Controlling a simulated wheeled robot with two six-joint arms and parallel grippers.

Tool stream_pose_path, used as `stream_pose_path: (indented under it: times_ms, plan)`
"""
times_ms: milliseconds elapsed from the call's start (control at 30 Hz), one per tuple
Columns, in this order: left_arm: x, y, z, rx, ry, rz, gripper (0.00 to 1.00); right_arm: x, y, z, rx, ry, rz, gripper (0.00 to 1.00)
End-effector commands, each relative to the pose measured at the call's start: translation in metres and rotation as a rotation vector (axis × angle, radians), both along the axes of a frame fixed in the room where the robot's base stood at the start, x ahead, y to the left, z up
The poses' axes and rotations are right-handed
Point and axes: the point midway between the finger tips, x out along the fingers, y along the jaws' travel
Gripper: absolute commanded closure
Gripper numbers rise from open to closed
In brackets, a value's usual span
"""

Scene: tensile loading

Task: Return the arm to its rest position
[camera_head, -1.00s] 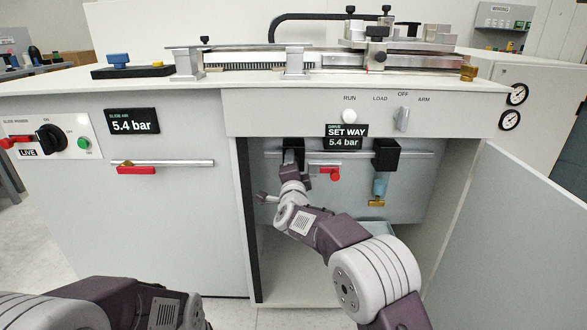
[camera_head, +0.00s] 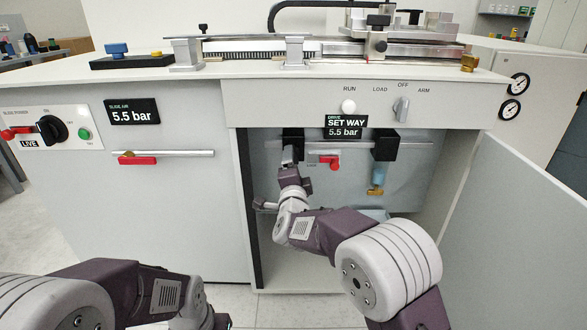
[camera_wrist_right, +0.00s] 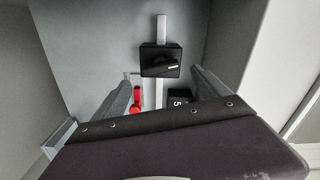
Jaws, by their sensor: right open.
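My right arm reaches into the open cabinet bay from the lower right in the head view. Its gripper (camera_head: 289,157) is near the left black block (camera_head: 293,136) on the bay's rail. The wrist view shows the two grey fingers spread apart, my right gripper (camera_wrist_right: 161,76) open, with nothing held between them. A black block with a knob (camera_wrist_right: 160,61) stands beyond the fingertips on the rail. My left arm lies across the lower left of the head view, and its gripper is not visible.
A red valve handle (camera_head: 329,161) and a blue-and-brass fitting (camera_head: 377,180) hang close to the right arm. The open cabinet door (camera_head: 505,215) bounds the right side. The bench top (camera_head: 225,78) is above. A rail with another red handle (camera_head: 137,160) is left.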

Motion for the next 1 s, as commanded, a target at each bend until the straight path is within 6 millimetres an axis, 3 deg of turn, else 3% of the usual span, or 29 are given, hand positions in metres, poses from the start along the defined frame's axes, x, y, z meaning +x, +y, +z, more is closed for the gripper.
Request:
stream_pose_path:
  times_ms: [200, 533, 667, 767, 833, 1000]
  plan:
    - [0.000, 0.000, 0.010, 0.000, 0.000, 0.000, 1.00, -0.027, 0.000, 0.001, 0.001, 0.001, 0.001, 0.15]
    - [0.000, 0.000, 0.011, 0.000, 0.000, 0.000, 1.00, -0.029, -0.001, 0.000, -0.007, 0.007, 0.003, 0.15]
    - [0.000, 0.000, 0.030, 0.000, 0.000, 0.000, 1.00, -0.040, -0.021, -0.019, -0.194, 0.176, 0.086, 0.15]
    - [0.000, 0.000, 0.054, 0.000, 0.000, 0.000, 1.00, -0.090, -0.061, -0.066, -0.495, 0.472, 0.259, 0.15]
    - [0.000, 0.000, 0.063, 0.000, 0.000, 0.000, 1.00, -0.138, -0.088, -0.098, -0.661, 0.659, 0.391, 0.15]
    - [0.000, 0.000, 0.080, 0.000, 0.000, 0.000, 1.00, -0.253, -0.140, -0.140, -0.901, 0.987, 0.672, 0.15]
